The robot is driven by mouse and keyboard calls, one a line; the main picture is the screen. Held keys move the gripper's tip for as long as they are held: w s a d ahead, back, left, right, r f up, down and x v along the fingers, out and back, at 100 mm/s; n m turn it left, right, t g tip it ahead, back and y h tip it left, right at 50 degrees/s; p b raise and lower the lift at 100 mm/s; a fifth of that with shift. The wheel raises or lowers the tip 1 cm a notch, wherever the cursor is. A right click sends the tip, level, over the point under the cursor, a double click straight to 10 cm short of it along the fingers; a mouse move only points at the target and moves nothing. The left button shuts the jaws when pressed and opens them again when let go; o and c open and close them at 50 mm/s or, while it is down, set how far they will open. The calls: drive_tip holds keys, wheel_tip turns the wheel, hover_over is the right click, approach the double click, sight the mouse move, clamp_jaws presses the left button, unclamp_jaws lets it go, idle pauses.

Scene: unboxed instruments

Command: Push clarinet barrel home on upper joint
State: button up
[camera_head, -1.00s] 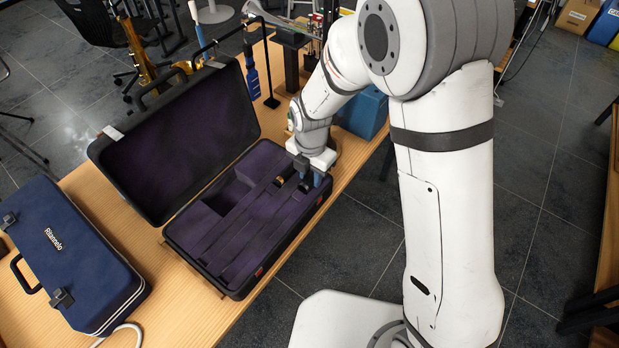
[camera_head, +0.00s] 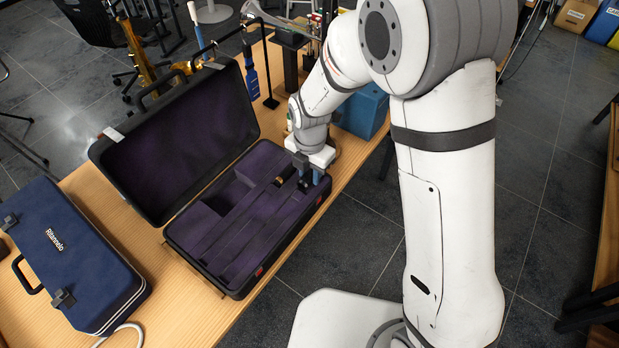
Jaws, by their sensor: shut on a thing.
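An open black case (camera_head: 238,293) with dark purple lining lies on the wooden table, its lid (camera_head: 180,150) raised at the left. My gripper (camera_head: 306,181) is low over the upper right end of the case, pointing down. It is shut on a small dark piece (camera_head: 303,187), which looks like the clarinet barrel; the fingers hide much of it. A small dark end (camera_head: 278,182) shows just left of the gripper at the top of a long slot; it may be the upper joint. I cannot tell whether the two pieces touch.
A closed blue case (camera_head: 75,262) lies on the table (camera_head: 185,310) at the lower left. A blue box (camera_head: 362,110) stands behind my gripper. Stands and a brass instrument (camera_head: 140,50) are at the back left. The table's right edge is close to the case.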

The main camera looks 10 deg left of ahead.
sight(310, 174)
drive_tip(key=shift+r, duration=0.15)
drive_tip(key=shift+r+p, duration=1.45)
drive_tip(key=shift+r, duration=0.7)
